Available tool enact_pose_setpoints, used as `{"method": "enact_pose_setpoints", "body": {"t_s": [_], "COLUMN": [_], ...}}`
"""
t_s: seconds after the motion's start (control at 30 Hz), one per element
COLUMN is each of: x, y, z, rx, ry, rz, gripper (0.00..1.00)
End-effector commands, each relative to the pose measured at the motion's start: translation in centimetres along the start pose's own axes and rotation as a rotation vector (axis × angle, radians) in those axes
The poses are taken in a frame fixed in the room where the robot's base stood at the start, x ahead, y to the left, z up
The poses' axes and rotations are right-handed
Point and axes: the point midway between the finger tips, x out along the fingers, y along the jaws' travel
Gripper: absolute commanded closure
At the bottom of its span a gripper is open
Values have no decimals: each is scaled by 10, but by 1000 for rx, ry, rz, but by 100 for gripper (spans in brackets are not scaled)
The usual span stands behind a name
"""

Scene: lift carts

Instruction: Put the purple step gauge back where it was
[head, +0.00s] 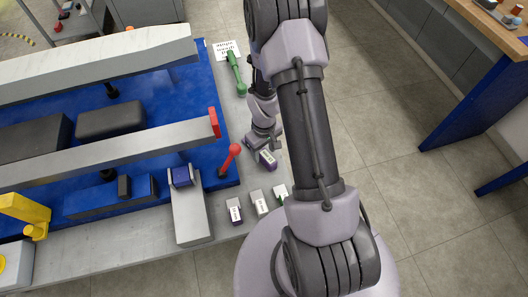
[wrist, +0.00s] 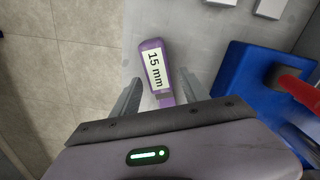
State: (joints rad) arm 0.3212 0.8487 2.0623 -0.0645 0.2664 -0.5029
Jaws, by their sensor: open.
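The purple step gauge (wrist: 153,52) carries a white label reading "15 mm" and lies on the grey table top (wrist: 206,32). In the wrist view it sits between the two fingers of my gripper (wrist: 160,78), with its near end toward the palm. The fingers are open, with a gap on each side of the gauge. In the head view the gauge (head: 266,159) is beside the red-knobbed lever, near the table's right edge, partly hidden by my wrist. Height of the fingers over the table cannot be told.
Several labelled grey blocks (head: 235,211) stand in a row at the table's front edge. A red-knobbed lever (head: 230,160) rises from the blue lift cart (head: 222,115) to the left. A green tool (head: 236,72) lies farther back. Floor (head: 420,220) is clear at right.

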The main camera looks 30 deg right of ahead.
Motion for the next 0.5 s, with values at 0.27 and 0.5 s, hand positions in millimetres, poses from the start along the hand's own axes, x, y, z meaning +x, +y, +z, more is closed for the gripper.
{"method": "enact_pose_setpoints", "body": {"t_s": [0.27,0.5], "x": [-83,-126], "y": [0,-4], "z": [-1,-6], "rx": [0,21], "ry": [3,27], "rz": [1,8], "gripper": [48,48]}}
